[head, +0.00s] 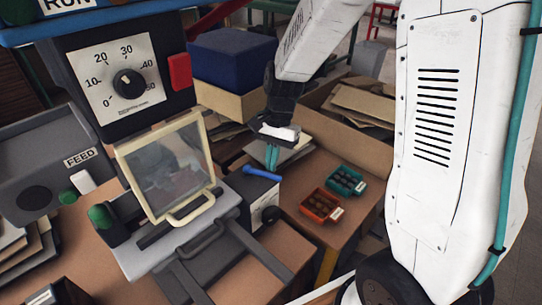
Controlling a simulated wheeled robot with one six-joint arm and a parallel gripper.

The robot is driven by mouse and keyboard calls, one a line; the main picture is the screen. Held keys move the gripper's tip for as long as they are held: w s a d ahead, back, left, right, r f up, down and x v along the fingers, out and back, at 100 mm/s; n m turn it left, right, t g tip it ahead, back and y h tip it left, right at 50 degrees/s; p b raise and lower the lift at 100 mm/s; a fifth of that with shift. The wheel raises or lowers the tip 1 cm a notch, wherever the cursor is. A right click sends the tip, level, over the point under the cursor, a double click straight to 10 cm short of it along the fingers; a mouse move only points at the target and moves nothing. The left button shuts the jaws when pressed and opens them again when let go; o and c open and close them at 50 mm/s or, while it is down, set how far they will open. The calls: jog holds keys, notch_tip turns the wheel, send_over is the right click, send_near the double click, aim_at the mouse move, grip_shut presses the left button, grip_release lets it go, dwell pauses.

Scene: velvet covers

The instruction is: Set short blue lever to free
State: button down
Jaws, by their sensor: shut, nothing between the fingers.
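The short blue lever (262,173) sticks out from a small dark box (265,208) at the right side of the machine. It lies nearly level, tilted slightly down to the right. My gripper (271,160) hangs just above the lever with its teal fingertips pointing down. The fingers are shut and empty. Any position label for the lever is too small to read.
A framed clear guard (168,167) stands left of the lever, below a dial panel (121,80) with a red button (180,72). An orange bin (320,206) and a green bin (346,181) sit on the right table. A cardboard box (350,130) stands behind.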

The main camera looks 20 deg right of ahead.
jog(key=shift+s+a+m+t, duration=0.3)
jog(key=shift+s+m, duration=0.3)
jog(key=shift+m, duration=0.5)
jog(key=shift+s+a, duration=0.2)
jog(key=shift+s, duration=0.05)
jog(key=shift+s+a, duration=0.1)
jog(key=v, duration=0.8)
jog(key=s+d+r+n+t+h, duration=0.1)
jog(key=s+r+n, duration=0.3)
jog(key=s, duration=0.6)
jog(key=s+d+r+n+t+h, duration=0.1)
jog(key=s+d+r+n+t, duration=0.1)
jog(key=s+r+n, duration=0.3)
jog(key=shift+s+r+n+h, duration=0.25)
jog(key=shift+s+n, duration=1.35)
jog(key=shift+s, duration=1.55)
jog(key=shift+d, duration=0.1)
